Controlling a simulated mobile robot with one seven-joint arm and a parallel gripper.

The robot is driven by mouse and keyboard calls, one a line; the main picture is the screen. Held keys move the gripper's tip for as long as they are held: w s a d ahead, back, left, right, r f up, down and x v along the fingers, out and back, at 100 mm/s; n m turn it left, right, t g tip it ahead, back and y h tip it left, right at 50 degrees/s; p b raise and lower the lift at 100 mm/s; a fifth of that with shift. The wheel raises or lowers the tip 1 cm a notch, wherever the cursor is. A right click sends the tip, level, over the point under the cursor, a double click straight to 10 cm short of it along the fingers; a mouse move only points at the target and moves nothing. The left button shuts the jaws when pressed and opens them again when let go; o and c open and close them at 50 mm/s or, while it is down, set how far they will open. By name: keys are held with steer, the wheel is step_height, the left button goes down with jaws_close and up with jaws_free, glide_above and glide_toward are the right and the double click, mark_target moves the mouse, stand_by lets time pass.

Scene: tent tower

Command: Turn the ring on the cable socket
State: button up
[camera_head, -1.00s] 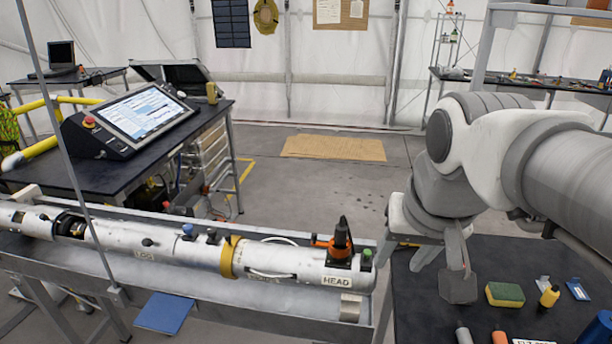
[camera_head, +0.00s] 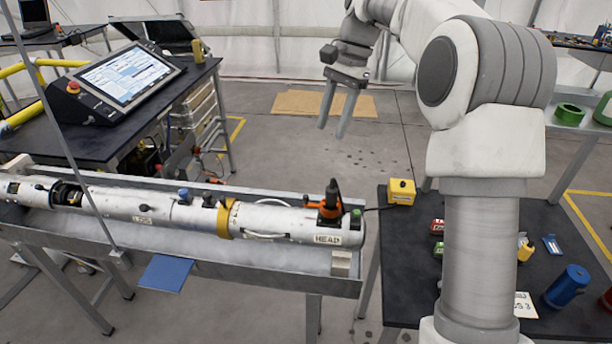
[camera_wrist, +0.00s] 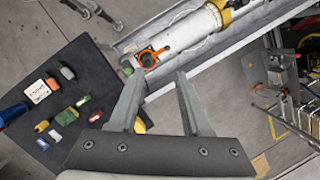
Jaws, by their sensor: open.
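The cable socket (camera_head: 331,200) is a black upright plug with an orange ring (camera_head: 328,214) around its lower part, on top of the right end of a silver tube (camera_head: 290,222) marked HEAD. In the wrist view the orange ring (camera_wrist: 148,59) shows beyond my fingertips, near the tube's end. My gripper (camera_head: 332,130) is open and empty, fingers pointing down. In the head view it appears above the socket, clear of it. It also shows open in the wrist view (camera_wrist: 158,76). The far side of the ring is hidden.
The tube lies in a metal trough (camera_head: 200,255). A yellow box (camera_head: 401,191) with a dark cable stands on the dark table (camera_head: 395,285) at right, with a blue cup (camera_head: 567,287) and small items. A console (camera_head: 120,75) stands at left.

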steer(key=m+g+y, duration=0.1)
steer(key=m, duration=0.1)
glide_toward(307, 196)
steer(key=x, duration=0.9)
steer(key=shift+w+b, duration=0.1)
steer(key=shift+b, duration=0.25)
jaws_close()
